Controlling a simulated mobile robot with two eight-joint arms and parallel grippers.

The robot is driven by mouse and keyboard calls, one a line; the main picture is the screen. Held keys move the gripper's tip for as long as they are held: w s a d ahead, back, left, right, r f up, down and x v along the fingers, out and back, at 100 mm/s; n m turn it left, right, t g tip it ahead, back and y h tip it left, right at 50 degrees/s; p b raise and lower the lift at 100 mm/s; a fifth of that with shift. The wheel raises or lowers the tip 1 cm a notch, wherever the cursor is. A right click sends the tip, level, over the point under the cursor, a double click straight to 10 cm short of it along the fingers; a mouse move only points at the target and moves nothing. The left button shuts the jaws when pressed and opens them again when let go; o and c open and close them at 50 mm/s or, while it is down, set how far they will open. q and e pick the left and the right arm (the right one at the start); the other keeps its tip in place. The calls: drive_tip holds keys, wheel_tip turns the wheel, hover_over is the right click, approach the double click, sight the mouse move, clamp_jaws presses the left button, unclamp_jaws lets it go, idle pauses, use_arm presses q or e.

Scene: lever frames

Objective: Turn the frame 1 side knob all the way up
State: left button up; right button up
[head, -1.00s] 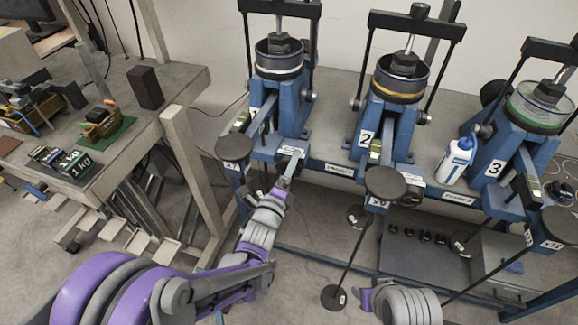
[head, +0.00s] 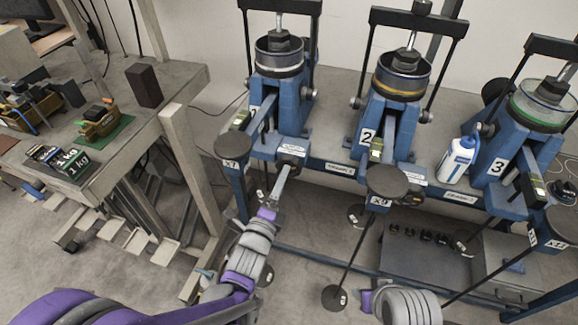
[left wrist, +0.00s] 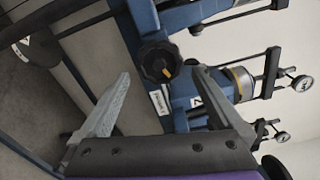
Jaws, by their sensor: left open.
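My left gripper (head: 281,176) is open, just in front of and below the knob in the head view. In the left wrist view its two grey fingers (left wrist: 163,78) are spread, with the knob showing between and beyond their tips. I see no contact. Part of my right arm shows at the bottom, but no fingers of it.
Blue frames 2 (head: 390,115) and 3 (head: 520,135) stand to the right. A round dark pad (head: 233,145) hangs in front of frame 1 on the left. A white bottle (head: 458,158) stands between frames 2 and 3. A side table (head: 120,140) is at the left.

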sight(289, 175)
use_arm(q)
drive_tip(key=s+n, duration=0.1)
drive_tip(key=n, duration=0.1)
drive_tip(key=s+a+n+b, duration=0.1)
drive_tip(key=s+n, duration=0.1)
drive_tip(key=shift+f+n, duration=0.1)
drive_tip(key=shift+n, duration=0.3)
drive_tip(key=x, duration=0.9)
drive_tip(key=shift+w+d, duration=0.1)
drive_tip(key=shift+w, duration=0.25)
drive_tip(key=shift+c, duration=0.3)
clamp_jaws()
